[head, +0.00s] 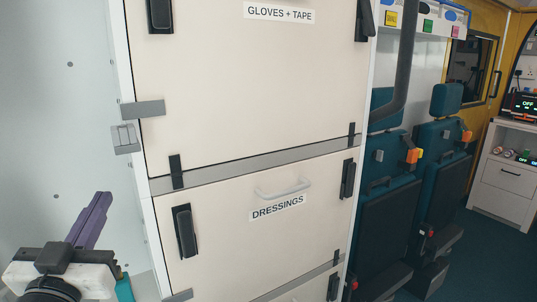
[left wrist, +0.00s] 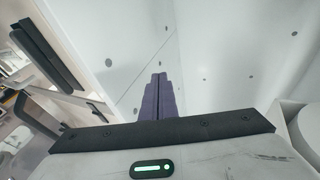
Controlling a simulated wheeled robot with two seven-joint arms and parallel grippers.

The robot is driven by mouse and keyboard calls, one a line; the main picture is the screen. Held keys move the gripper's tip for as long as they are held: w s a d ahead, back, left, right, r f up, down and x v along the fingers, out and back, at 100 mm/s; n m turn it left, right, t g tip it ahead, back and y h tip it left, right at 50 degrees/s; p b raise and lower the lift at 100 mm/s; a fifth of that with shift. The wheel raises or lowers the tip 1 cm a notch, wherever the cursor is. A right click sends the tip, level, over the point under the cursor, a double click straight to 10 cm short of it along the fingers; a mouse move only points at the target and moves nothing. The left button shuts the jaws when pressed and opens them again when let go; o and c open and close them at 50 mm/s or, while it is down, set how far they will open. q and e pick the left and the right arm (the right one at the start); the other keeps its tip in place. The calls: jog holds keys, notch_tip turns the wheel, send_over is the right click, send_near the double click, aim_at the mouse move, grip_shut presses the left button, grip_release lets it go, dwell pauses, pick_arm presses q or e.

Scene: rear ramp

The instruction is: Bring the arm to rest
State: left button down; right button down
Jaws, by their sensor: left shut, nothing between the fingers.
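My left gripper (head: 92,219) is at the lower left of the head view, with purple fingers pressed together. It is shut and empty, in front of the white wall and left of the cabinet. In the left wrist view the shut purple fingers (left wrist: 159,97) point toward the white wall panel. My right gripper is in neither view.
The cream cabinet (head: 240,90) has doors labelled "GLOVES + TAPE" and "DRESSINGS", both closed, with black latches. A grey rail (head: 402,70) runs down its right side. Teal seats (head: 440,150) and a white unit (head: 505,180) stand beyond. The white wall (head: 65,100) is close at left.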

pick_arm(q)
jog(key=s+f+g, duration=0.4)
jog(key=f+g, duration=0.1)
jog(key=f, duration=0.7)
jog(key=s+f+g, duration=0.5)
jog(key=f, duration=0.8)
jog(key=s+d+f+m+g+h, duration=0.1)
jog(key=s+d+f+g, duration=0.25)
jog(key=s+f, duration=0.4)
jog(key=s+d+f+m+g+h, duration=0.1)
jog(key=s+d+f+g+h, duration=0.25)
jog(key=s, duration=0.65)
jog(key=w+d+f+t, duration=0.2)
jog(key=f, duration=0.3)
jog(key=w+d+f+t, duration=0.2)
jog(key=d+f, duration=0.1)
jog(key=f, duration=0.3)
jog(key=shift+w+d+m+t+p, duration=0.3)
jog(key=shift+d+t+p, duration=0.05)
jog(key=shift+t+p, duration=0.1)
jog(key=shift+r, duration=0.1)
